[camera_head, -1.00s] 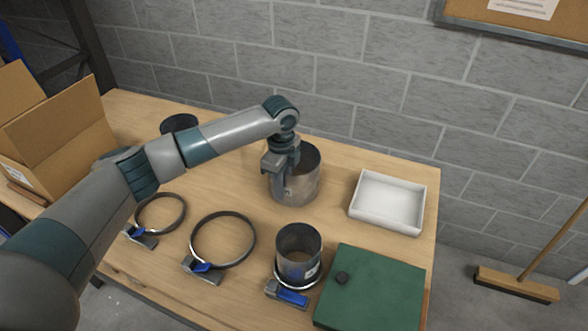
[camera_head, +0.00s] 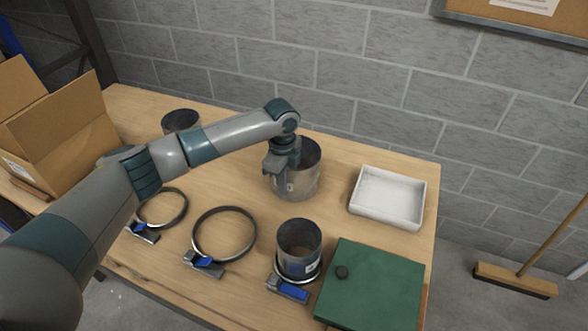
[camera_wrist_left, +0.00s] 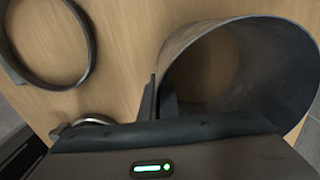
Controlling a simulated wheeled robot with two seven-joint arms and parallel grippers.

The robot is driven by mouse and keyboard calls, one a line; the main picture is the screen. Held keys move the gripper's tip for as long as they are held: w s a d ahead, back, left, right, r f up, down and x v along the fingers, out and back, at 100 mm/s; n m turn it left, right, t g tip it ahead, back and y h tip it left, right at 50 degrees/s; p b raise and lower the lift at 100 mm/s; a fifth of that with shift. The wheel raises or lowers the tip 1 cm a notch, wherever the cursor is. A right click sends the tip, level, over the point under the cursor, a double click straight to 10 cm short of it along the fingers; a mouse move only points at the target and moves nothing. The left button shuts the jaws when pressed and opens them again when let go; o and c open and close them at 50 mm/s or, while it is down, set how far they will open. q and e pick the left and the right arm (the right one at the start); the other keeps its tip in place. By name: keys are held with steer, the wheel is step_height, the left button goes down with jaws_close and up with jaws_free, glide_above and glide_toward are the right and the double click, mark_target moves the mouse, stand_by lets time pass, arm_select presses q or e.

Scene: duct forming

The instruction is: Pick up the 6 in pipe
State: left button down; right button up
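The widest metal pipe (camera_head: 303,182) stands upright on the table and is likely the 6 in pipe; I can read no size on it. My left gripper (camera_head: 277,168) is at its left rim, pointing down. In the left wrist view the pipe (camera_wrist_left: 185,48) fills the right side. There the left gripper's fingers (camera_wrist_left: 160,98) look close together, one on each side of the pipe wall, and appear shut on it. The pipe's base seems to rest on the table. A narrower pipe (camera_head: 299,240) stands in a clamp at the front. My right gripper is not in view.
Two open ring clamps (camera_head: 224,234) (camera_head: 161,208) lie at front left. A dark pipe (camera_head: 180,121) stands behind my left arm. A white tray (camera_head: 388,199) is at right, a green box (camera_head: 370,285) at front right, and a cardboard box (camera_head: 60,130) at far left.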

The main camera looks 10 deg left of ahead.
arm_select(q)
steer(key=shift+r, duration=0.15)
steer(key=shift+r+b, duration=0.45)
steer(key=shift+r, duration=0.05)
step_height(320, 180, up, 2)
steer(key=shift+w+r+b, duration=0.1)
steer(key=shift+r+b, duration=0.15)
steer(key=shift+b, duration=0.4)
steer(key=s+d+r+b, duration=0.3)
steer(key=s+d+r, duration=0.3)
steer(key=d, duration=0.4)
steer(key=shift+s+r, duration=0.15)
steer(key=shift+r, duration=0.45)
steer(key=shift+a, duration=0.1)
